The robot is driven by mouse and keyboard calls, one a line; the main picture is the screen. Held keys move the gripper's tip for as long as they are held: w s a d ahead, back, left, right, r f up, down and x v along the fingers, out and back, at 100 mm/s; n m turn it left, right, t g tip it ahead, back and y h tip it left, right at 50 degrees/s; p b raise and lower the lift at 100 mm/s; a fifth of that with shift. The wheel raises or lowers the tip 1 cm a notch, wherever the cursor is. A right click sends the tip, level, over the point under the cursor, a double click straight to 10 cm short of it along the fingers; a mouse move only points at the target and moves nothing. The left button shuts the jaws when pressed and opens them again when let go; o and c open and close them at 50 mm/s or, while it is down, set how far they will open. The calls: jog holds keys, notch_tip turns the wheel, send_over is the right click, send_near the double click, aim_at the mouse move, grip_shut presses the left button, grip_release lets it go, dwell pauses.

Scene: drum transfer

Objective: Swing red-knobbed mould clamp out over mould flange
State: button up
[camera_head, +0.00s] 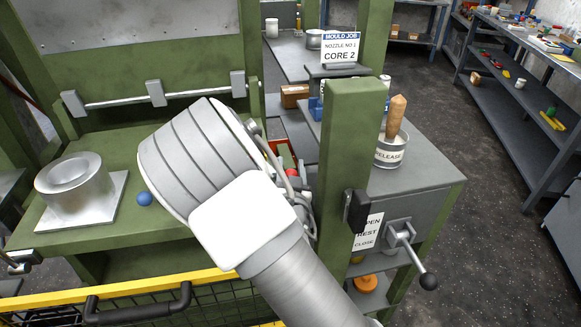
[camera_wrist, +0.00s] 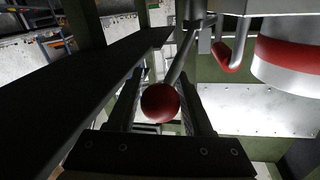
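A red ball knob (camera_wrist: 160,102) on a thin metal rod (camera_wrist: 181,57) shows in the wrist view, between the two fingers of my gripper (camera_wrist: 165,108). The fingers lie close on both sides of the knob; whether they press on it I cannot tell. The rod runs up and to the right from the knob. In the head view my wrist hides my gripper and the knob. A round silver mould-like part (camera_head: 75,187) on a square plate stands at the left of the green bench. I cannot clearly make out the mould flange.
A red-banded metal cylinder (camera_wrist: 292,62) and a red curved handle (camera_wrist: 229,57) are close at the right in the wrist view. A green post (camera_head: 347,170) stands right of my wrist. A lever (camera_head: 412,257), a RELEASE pot (camera_head: 390,150) and a blue ball (camera_head: 145,198) are nearby.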

jog(key=shift+o, duration=1.2)
jog(key=s+d+p, duration=0.1)
jog(key=s+p, duration=0.9)
jog(key=s, duration=0.7)
jog(key=shift+s+d, duration=0.2)
jog(key=shift+c, duration=0.2)
